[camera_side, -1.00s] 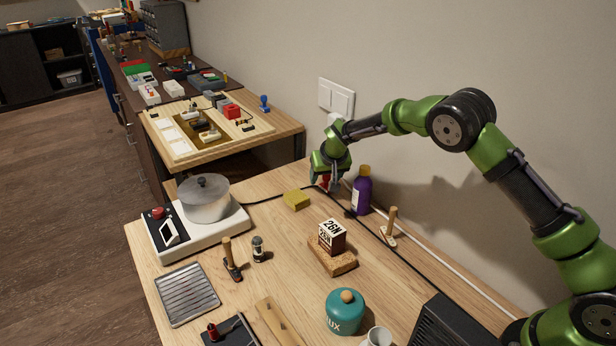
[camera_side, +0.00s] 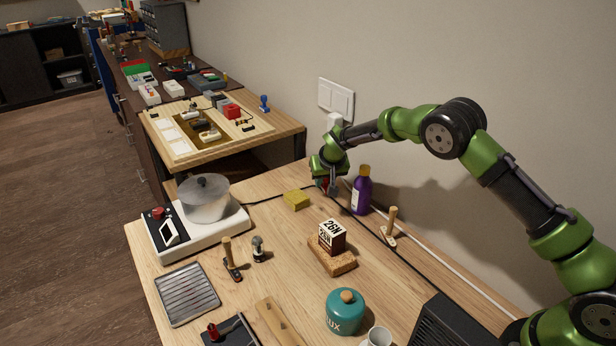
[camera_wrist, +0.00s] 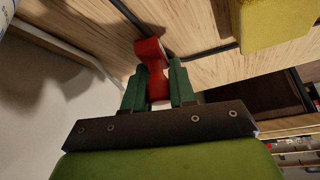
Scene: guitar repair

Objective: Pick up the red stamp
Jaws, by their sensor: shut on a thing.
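The red stamp (camera_wrist: 151,52) stands between the green fingers of my gripper (camera_wrist: 158,82) in the wrist view. The fingers are shut on its red body from both sides. In the side view my gripper (camera_side: 326,186) is low at the back of the wooden table, left of the purple bottle (camera_side: 361,192). Only a little red shows there between the fingers. I cannot tell whether the stamp's base touches the table.
A yellow sponge-like block (camera_side: 296,200) lies left of my gripper, and it also shows in the wrist view (camera_wrist: 272,20). A dark cable runs close by. A wooden-handled stamp (camera_side: 391,228) and a hotplate with a pot (camera_side: 205,200) stand farther off.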

